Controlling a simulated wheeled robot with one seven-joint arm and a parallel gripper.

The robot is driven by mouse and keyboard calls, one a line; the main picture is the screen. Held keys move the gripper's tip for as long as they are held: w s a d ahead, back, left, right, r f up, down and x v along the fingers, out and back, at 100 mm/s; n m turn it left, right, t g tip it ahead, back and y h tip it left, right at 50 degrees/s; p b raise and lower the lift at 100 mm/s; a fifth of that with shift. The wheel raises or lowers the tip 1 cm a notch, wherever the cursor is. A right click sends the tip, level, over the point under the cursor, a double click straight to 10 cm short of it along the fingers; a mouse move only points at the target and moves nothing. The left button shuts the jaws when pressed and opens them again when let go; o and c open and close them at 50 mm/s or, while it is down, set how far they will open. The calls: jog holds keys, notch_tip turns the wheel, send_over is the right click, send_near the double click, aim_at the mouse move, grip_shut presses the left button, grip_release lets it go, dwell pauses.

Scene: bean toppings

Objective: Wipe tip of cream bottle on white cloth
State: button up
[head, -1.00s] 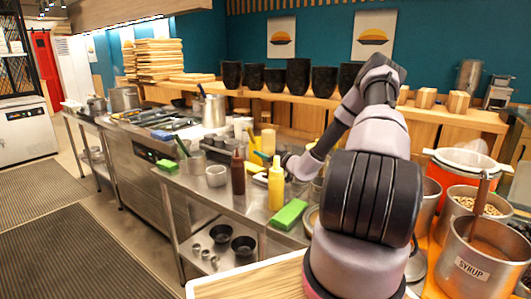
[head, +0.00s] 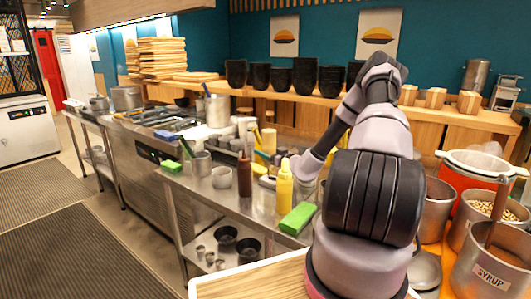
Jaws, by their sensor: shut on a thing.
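My gripper (head: 281,158) shows small and dark at the end of my arm, above the far part of the steel counter (head: 207,188). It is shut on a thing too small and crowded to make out. A small white patch (head: 268,182) lies on the counter just below it; I cannot tell whether it is the white cloth. A yellow squeeze bottle (head: 284,190) stands upright in front of the gripper, and a brown bottle (head: 244,178) stands to its left. I cannot tell which item is the cream bottle, or whether its tip touches cloth.
A green block (head: 298,218) lies at the counter's front edge. A wooden tray (head: 245,283) is in front. A syrup pot (head: 487,270) and other pots stand at the right. Black pots (head: 305,75) line the back shelf.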

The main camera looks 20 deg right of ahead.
aim_at(275, 143)
jog(key=shift+f, duration=0.75)
dwell(1.1)
jog(key=shift+s+d, duration=0.15)
jog(key=shift+s, duration=0.05)
jog(key=shift+c, duration=0.6)
jog(key=shift+d+v, duration=0.25)
jog(key=shift+v, duration=0.9)
jog(key=shift+d+v, duration=0.25)
jog(key=shift+v, duration=0.9)
jog(key=shift+w, duration=0.15)
jog(key=shift+r, duration=3.05)
jog(key=shift+r, duration=0.1)
